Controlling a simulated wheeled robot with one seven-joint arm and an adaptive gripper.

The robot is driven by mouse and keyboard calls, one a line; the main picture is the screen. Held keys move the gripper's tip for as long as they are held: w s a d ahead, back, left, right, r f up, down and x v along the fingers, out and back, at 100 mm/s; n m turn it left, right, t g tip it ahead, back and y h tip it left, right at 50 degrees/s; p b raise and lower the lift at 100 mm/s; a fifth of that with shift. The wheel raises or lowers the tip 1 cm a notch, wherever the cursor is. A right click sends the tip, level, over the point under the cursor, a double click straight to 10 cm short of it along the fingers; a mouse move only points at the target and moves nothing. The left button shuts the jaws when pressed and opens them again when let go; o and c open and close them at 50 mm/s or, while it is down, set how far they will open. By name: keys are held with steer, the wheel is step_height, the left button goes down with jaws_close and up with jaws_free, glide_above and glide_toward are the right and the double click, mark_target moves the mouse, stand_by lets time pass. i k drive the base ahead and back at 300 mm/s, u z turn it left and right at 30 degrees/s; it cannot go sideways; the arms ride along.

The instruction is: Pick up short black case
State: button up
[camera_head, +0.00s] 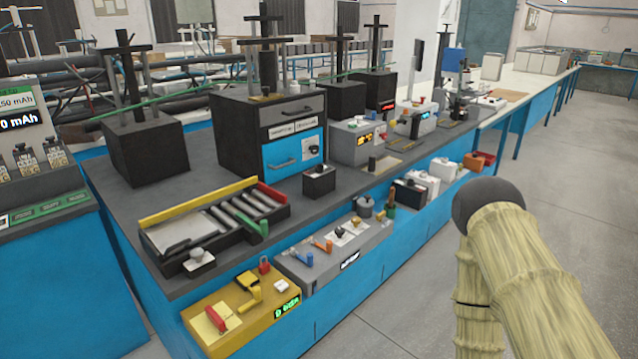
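A short black case (319,182), a small box with a pale label and a little knob on top, stands upright on the dark bench top (180,195). It is right of the roller tray and in front of the larger black cabinet. Another low dark box (409,194) with a pale side stands farther right near the bench's front edge; I cannot tell for sure which of the two is meant. My arm shows at the lower right, off the bench, apart from both boxes. My gripper is not visible.
A roller tray (165,255) with a yellow and red rim lies left. A grey control panel (335,262) and yellow panel (245,312) line the front. A black cabinet with blue drawer (290,155) stands behind. Open floor (420,290) lies right.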

mark_target(316, 187)
steer(key=z, duration=0.25)
steer(key=k, duration=0.35)
steer(key=z, duration=0.85)
steer(key=i, duration=1.25)
steer(key=u, duration=1.4)
steer(key=i, duration=0.65)
steer(key=u, duration=0.7)
